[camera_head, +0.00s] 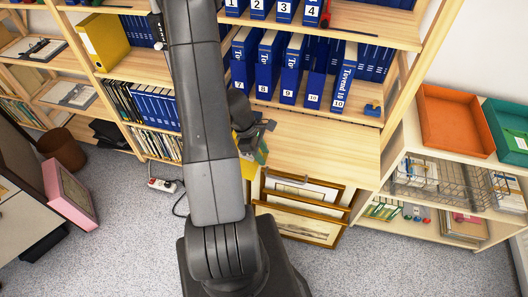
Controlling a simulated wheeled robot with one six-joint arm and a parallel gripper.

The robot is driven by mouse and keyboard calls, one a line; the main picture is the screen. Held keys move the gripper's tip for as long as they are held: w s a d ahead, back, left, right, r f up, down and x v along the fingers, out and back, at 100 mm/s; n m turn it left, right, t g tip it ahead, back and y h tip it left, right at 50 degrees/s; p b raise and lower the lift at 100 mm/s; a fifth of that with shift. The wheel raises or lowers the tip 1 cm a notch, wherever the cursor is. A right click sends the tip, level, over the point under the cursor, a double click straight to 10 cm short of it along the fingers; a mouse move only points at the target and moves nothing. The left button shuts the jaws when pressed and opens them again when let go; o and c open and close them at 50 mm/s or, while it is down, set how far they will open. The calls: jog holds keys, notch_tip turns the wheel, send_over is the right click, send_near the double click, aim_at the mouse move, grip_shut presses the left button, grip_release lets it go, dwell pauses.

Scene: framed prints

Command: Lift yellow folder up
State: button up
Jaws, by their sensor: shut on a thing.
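My gripper (256,143) is beside my upright arm, at the front of the wooden shelf unit. It is shut on a yellow object, and a yellow piece (248,171) shows just below the jaws. My arm hides most of it, so I cannot tell its full shape or whether it touches the shelf or floor. A large yellow folder (104,42) also stands upright on a shelf at the upper left, well away from my gripper.
Blue numbered binders (267,62) fill the shelf behind. A bare wooden surface (325,150) is right of the gripper. Framed prints (300,205) lean below it. Orange (455,120) and green trays (506,125) are at right. A pink-framed picture (70,193) stands at left.

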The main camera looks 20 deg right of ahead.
dwell(0.4)
jog(key=shift+r+p, duration=2.35)
jog(key=shift+r, duration=0.65)
